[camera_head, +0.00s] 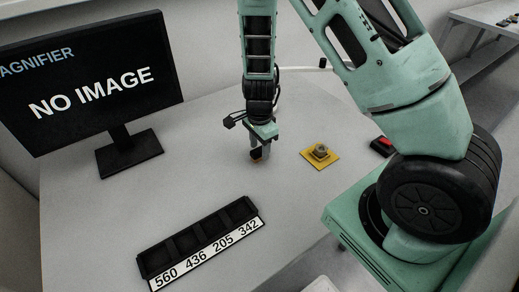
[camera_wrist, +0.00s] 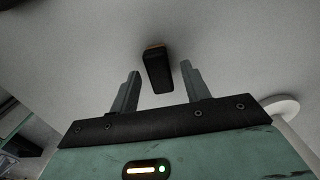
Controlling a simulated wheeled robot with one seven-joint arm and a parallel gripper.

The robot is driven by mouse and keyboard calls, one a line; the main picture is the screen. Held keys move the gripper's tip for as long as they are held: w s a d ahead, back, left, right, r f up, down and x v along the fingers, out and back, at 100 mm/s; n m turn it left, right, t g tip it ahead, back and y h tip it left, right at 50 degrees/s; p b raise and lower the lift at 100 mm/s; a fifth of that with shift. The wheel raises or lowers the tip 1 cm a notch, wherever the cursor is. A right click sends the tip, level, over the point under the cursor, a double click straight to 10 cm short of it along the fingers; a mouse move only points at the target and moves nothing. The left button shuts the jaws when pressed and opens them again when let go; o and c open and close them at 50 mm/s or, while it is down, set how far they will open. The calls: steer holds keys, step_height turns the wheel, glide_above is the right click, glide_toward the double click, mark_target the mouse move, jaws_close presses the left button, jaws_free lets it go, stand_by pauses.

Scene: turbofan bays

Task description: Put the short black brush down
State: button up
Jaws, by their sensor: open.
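The short black brush (camera_wrist: 158,72) is a small dark block with a tan edge at its far end. In the wrist view it lies in line with the gap between the fingers of my gripper (camera_wrist: 161,76), with clear space on both sides. My gripper is open. In the head view my gripper (camera_head: 261,150) points down over the middle of the table, and the brush (camera_head: 256,153) shows at its fingertips, partly hidden by them. I cannot tell whether the brush rests on the table.
The grey table (camera_head: 200,180) is clear around my gripper. A yellow plate with a metal fitting (camera_head: 320,152) lies to the right, with a red and black item (camera_head: 382,146) beyond. A black numbered tray (camera_head: 200,240) lies in front, and a monitor (camera_head: 95,85) stands at left.

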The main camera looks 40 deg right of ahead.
mark_target(259, 150)
step_height(259, 150, up, 10)
steer(key=p, duration=0.1)
steer(key=s+a+r+n+y, duration=0.1)
steer(key=s+a+r+n, duration=0.3)
steer(key=a, duration=0.3)
steer(key=s+a+r+n+y, duration=0.1)
steer(key=s+a+r+n, duration=0.25)
steer(key=a+n, duration=0.25)
steer(key=s+a+r+n, duration=0.2)
steer(key=s+a+n, duration=0.1)
steer(key=s+n, duration=0.4)
steer(key=s+a+r+n+h, duration=0.1)
steer(key=s+a+r+n, duration=0.1)
steer(key=s+n, duration=0.6)
steer(key=shift+s+a+r+n, duration=0.2)
steer(key=shift+a+r+n, duration=0.2)
steer(key=shift+r, duration=0.25)
